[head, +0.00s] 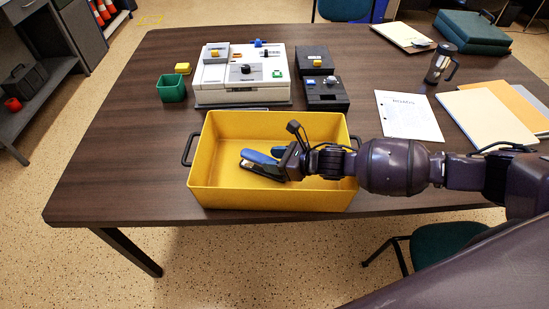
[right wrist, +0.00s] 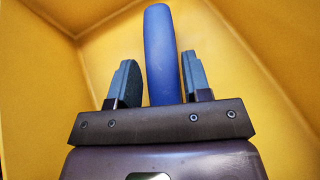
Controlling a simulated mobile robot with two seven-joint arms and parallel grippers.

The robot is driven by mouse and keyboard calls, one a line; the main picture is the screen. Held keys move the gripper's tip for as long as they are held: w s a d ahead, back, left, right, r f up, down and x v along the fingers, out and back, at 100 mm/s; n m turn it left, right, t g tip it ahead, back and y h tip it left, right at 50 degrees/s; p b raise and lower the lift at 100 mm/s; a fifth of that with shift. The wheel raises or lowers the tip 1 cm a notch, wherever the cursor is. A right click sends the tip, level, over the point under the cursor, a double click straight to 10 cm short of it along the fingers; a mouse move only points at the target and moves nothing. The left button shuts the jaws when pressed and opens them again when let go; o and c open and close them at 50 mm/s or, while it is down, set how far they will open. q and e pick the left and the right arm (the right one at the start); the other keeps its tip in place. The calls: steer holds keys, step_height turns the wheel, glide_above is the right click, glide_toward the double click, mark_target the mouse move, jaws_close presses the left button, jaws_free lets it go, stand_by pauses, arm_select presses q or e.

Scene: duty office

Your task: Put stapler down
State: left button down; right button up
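The stapler (head: 262,164), blue on top with a dark base, is inside the yellow bin (head: 222,198), low near its floor left of my right gripper. My right gripper (head: 286,162) reaches into the bin from the right, at the stapler's right end. In the right wrist view the blue stapler (right wrist: 163,55) runs lengthwise between the two fingers of the right gripper (right wrist: 160,85). The fingers stand apart, with a thin yellow gap beside the left one. The stapler's near end is hidden behind the gripper. My left gripper is not in view.
A white device (head: 232,88) and black boxes (head: 326,95) stand behind the bin, with a green cup (head: 171,89) to their left. Paper (head: 408,116), folders (head: 487,118) and a dark mug (head: 440,64) lie to the right. The table's left side is clear.

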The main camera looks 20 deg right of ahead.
steer(key=shift+o, duration=1.4)
steer(key=shift+r, duration=0.35)
steer(key=p+v, duration=0.1)
steer(key=v, duration=0.6)
steer(key=shift+s+d+r, duration=0.15)
steer(key=shift+s+r, duration=0.05)
steer(key=shift+r, duration=0.15)
